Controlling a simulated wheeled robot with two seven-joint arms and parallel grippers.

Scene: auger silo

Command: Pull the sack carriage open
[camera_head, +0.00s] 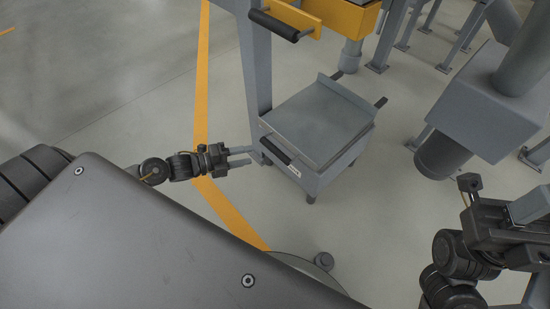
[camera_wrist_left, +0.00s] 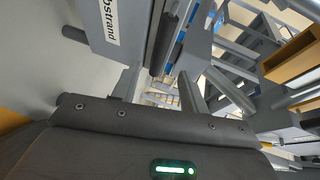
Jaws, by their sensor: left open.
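The sack carriage (camera_head: 318,122) is a grey flat-topped platform on a low frame, at upper centre in the head view. A dark bar handle (camera_head: 276,150) runs along its front left edge, beside a white label. The labelled front (camera_wrist_left: 96,30) shows large at the top of the left wrist view. My left gripper (camera_head: 246,157) is open, its two fingers pointing right at the handle's left end. In the left wrist view a dark bar (camera_wrist_left: 167,42) lies just ahead of the fingers; I cannot tell whether they touch it. My right gripper (camera_head: 532,206) is at the right edge, partly cut off.
A grey upright post (camera_head: 254,65) stands at the carriage's left corner. A yellow unit with a black handle (camera_head: 274,25) hangs above. A grey box with a thick tube (camera_head: 490,105) is to the right. The floor in front of the carriage (camera_head: 370,220) is clear.

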